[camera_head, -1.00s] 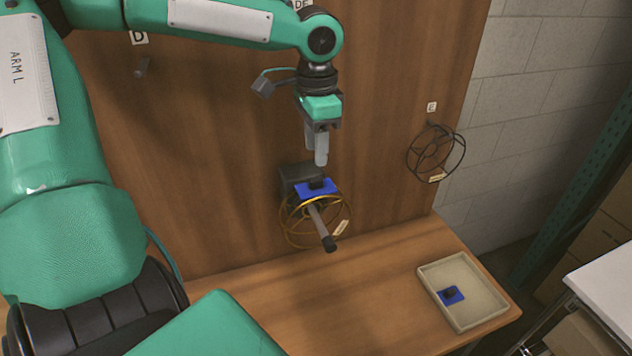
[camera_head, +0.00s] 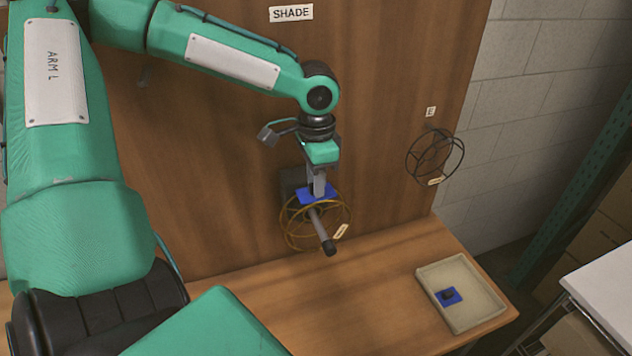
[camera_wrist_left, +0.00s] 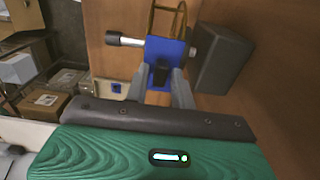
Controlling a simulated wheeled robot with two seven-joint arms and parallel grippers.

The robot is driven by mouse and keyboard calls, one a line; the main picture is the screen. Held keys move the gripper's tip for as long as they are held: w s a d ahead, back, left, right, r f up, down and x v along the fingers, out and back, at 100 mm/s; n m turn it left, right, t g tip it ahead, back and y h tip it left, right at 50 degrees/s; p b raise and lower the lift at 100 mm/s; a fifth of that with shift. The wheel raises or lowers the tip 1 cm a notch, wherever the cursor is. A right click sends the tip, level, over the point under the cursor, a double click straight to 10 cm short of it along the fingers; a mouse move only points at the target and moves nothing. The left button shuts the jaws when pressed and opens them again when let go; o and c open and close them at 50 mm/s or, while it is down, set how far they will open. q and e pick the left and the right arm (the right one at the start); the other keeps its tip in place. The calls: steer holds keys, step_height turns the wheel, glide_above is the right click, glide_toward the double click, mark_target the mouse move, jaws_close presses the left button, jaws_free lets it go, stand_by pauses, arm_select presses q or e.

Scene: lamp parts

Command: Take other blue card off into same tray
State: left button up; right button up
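A blue card (camera_head: 304,194) with a black knob sits at the wall-mounted rod (camera_head: 323,232), by the gold wire ring frame (camera_head: 284,232). In the left wrist view the card (camera_wrist_left: 172,48) faces me. My left gripper (camera_head: 318,190) is at the card from above. In the wrist view its two fingers (camera_wrist_left: 160,72) stand apart, one on each side of the black knob (camera_wrist_left: 160,76), with slight gaps visible. Another blue card (camera_head: 457,292) with a black knob lies in the beige tray (camera_head: 478,303). My right gripper is not in view.
A dark block (camera_head: 290,182) is on the wooden panel behind the card. A black wire ring frame (camera_head: 459,160) hangs on the panel at right, under an E label. The bench top (camera_head: 370,290) between the panel fixture and the tray is clear.

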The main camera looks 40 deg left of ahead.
arm_select(q)
jaws_close()
steer(key=shift+r, duration=0.15)
